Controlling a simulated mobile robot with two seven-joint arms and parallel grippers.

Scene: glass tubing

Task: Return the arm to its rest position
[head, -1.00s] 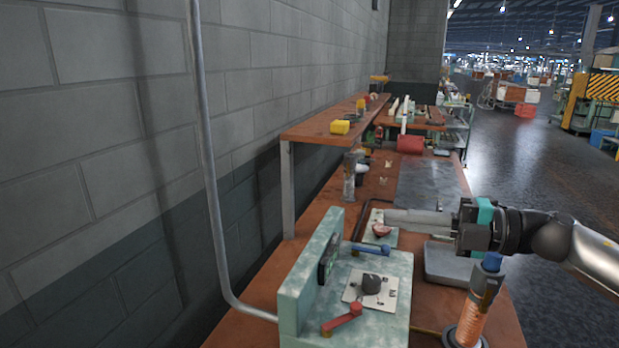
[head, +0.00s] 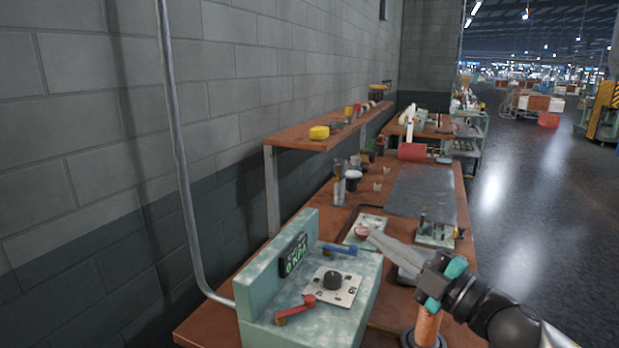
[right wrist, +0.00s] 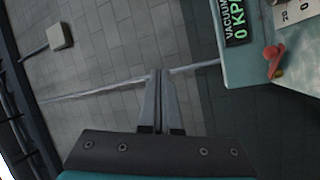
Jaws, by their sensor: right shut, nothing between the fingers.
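My right gripper (head: 392,246) comes in from the lower right in the head view. Its long grey fingers are together with nothing between them, and they point up and left over the bench. In the right wrist view the shut fingers (right wrist: 157,100) stand in front of the grey block wall. My left gripper is in neither view. A pale green control unit (head: 337,318) stands on the brown bench (head: 205,325) to the left of my right gripper. It bears a black knob (head: 333,280), a blue lever (head: 338,248), a red lever (head: 296,309) and a lit green display (head: 292,256) reading 0 KPA.
An orange cylinder (head: 428,326) stands close under my right gripper. A raised shelf (head: 295,136) runs along the block wall (head: 70,170). A dark mat (head: 425,190) covers bench further back. Open floor (head: 530,200) lies to the right.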

